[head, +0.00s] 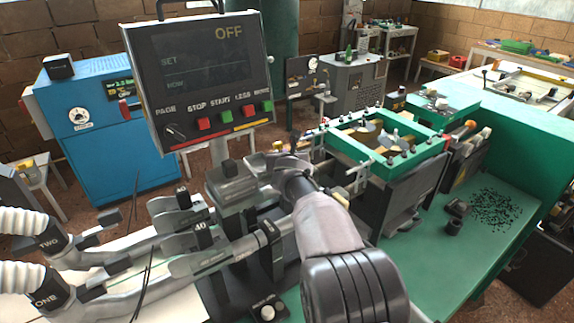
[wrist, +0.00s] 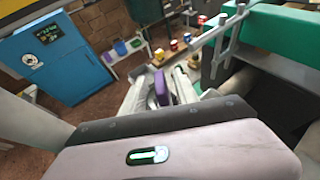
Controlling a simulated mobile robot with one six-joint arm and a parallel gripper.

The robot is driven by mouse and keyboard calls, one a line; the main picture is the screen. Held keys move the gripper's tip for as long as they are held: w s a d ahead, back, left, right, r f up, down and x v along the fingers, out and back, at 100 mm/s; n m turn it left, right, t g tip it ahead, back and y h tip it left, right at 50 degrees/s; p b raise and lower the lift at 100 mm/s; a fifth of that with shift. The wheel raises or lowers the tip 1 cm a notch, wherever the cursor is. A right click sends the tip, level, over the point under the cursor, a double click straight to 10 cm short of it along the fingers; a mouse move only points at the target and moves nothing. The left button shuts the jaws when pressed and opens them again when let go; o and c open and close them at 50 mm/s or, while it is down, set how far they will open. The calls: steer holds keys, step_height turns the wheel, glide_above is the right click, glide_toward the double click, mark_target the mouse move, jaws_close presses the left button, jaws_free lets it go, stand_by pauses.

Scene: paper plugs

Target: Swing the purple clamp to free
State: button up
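A small purple piece, which looks like the purple clamp (wrist: 161,87), stands upright just beyond my gripper housing in the wrist view. Light grey parts of my gripper (wrist: 160,95) lie on both sides of it. I cannot tell whether they touch it or grip it. In the head view my gripper (head: 272,163) is at the middle, below the control panel and left of the green frame. My own arm hides much there, and I cannot make out the purple clamp in that view.
The control panel (head: 205,80) reads OFF and stands close behind my gripper. The green frame (head: 385,145) with small fittings is to the right. Grey arms labelled ONE and TWO (head: 100,250) lie at left. A grey bar (wrist: 230,35) rises at the right in the wrist view.

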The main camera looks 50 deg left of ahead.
steer(key=b+v, duration=0.3)
steer(key=v, duration=1.3)
steer(key=shift+s+d, duration=0.2)
